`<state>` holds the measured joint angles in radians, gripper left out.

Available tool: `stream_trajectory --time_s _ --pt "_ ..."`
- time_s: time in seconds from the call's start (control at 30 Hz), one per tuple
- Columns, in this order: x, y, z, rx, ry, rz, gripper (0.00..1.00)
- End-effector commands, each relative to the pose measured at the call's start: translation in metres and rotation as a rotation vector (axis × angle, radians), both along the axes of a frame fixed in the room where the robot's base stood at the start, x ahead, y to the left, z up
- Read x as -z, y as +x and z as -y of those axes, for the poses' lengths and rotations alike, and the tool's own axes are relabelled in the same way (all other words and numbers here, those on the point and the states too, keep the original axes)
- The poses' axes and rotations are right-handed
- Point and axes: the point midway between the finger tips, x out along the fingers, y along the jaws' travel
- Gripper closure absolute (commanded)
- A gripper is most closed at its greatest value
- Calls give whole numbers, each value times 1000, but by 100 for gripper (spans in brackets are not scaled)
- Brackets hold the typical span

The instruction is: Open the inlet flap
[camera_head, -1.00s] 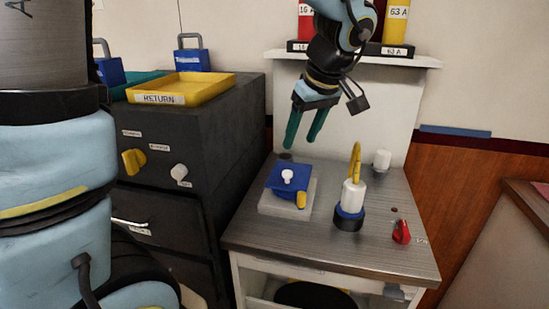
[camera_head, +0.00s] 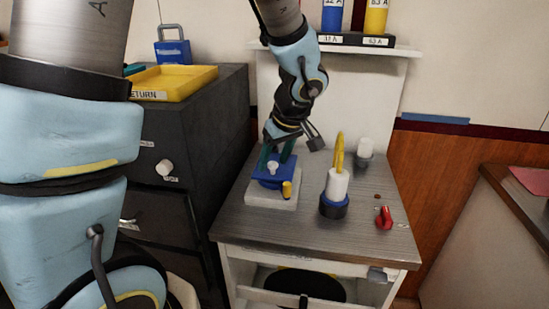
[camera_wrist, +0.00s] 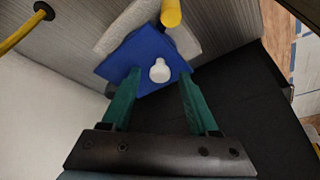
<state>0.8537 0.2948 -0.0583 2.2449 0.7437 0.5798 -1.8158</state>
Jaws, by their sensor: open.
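The likely inlet flap is a blue square lid (camera_head: 272,180) with a white knob (camera_head: 272,166) on top and a yellow tab (camera_head: 287,190) at its front. It sits on a pale square base (camera_head: 262,198) on the bench and looks shut. My gripper (camera_head: 278,154) is open, pointing down just behind the knob. In the wrist view the blue lid (camera_wrist: 150,60) lies between and beyond the green fingers, with the white knob (camera_wrist: 160,71) between the fingertips. I cannot tell whether the fingers touch the lid.
A white and blue post with a yellow loop (camera_head: 336,185) stands right of the lid. A red knob (camera_head: 384,217) and a white cylinder (camera_head: 365,148) are further right. A dark cabinet (camera_head: 215,120) with a yellow return tray (camera_head: 175,82) stands left. The bench front (camera_head: 300,238) is clear.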

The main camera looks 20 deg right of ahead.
Motion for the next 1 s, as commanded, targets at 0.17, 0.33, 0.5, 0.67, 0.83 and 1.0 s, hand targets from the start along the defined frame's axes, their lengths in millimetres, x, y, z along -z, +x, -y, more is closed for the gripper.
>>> stream_trajectory --time_s 0.17,0.33,0.5,0.67,0.83,1.0 --pt "0 0 0 0 0 0 54" --pt "0 0 0 0 0 0 73" --pt "0 0 0 0 0 0 92" --pt "0 0 0 0 0 0 100" --pt "0 0 0 0 0 0 100" --pt "0 0 0 0 0 0 100"
